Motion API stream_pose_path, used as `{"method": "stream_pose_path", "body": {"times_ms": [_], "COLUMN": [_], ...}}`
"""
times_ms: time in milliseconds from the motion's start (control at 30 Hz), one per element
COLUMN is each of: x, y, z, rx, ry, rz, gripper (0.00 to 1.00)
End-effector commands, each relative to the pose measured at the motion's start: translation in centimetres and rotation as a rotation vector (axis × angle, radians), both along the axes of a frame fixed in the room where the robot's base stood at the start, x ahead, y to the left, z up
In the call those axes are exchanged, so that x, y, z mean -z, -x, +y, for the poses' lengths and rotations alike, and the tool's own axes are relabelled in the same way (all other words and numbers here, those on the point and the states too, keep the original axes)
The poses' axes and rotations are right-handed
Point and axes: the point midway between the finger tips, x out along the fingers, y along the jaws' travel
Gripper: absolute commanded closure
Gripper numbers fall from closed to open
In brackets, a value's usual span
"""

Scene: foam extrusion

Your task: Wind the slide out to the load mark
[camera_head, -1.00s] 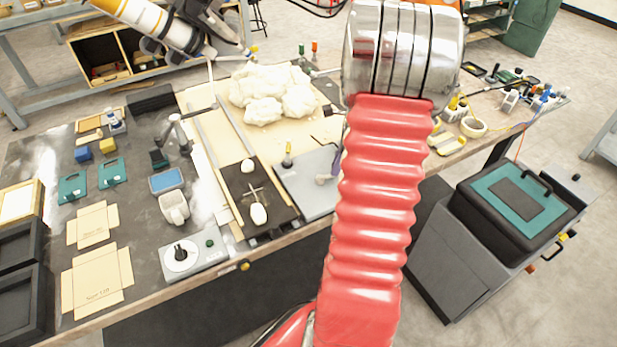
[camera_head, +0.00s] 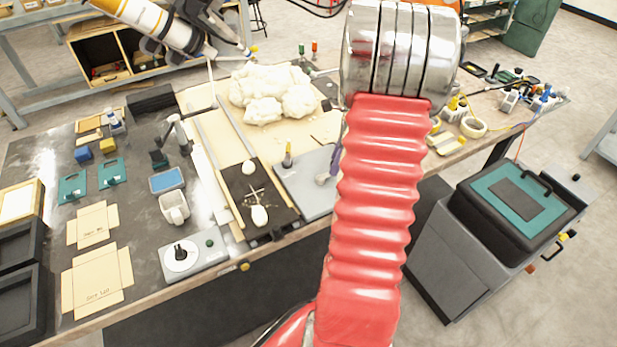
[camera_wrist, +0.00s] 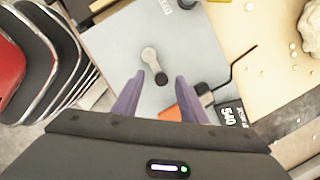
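A flat grey plate (camera_head: 303,184) lies on the bench beside a black board with a thin metal cross (camera_head: 255,194). In the wrist view the grey plate (camera_wrist: 110,45) carries a short metal crank arm (camera_wrist: 149,56) with a black knob (camera_wrist: 161,78). My gripper (camera_wrist: 161,75) has two purple fingers, spread apart, with the knob between their tips; contact with either finger does not show. In the head view my red sleeved arm hides most of the gripper (camera_head: 326,176). A black label reading 540 (camera_wrist: 231,115) lies right of the fingers. I cannot make out the load mark.
White foam lumps (camera_head: 270,92) sit on the pale board behind the plate. An orange piece (camera_wrist: 172,113) lies beneath the fingers. A wheeled grey cabinet (camera_head: 465,240) stands at right.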

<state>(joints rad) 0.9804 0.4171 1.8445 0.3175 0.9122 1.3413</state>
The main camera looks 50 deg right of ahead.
Motion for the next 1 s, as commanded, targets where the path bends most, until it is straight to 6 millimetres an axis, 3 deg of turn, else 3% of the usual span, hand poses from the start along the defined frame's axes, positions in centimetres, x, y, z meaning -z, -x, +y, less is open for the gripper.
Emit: {"method": "stream_pose_path", "body": {"times_ms": [1000], "x": [-5.1], "y": [0.0], "z": [0.0], "rx": [0.001], "ry": [0.000], "rz": [0.000], "gripper": [0.61]}}
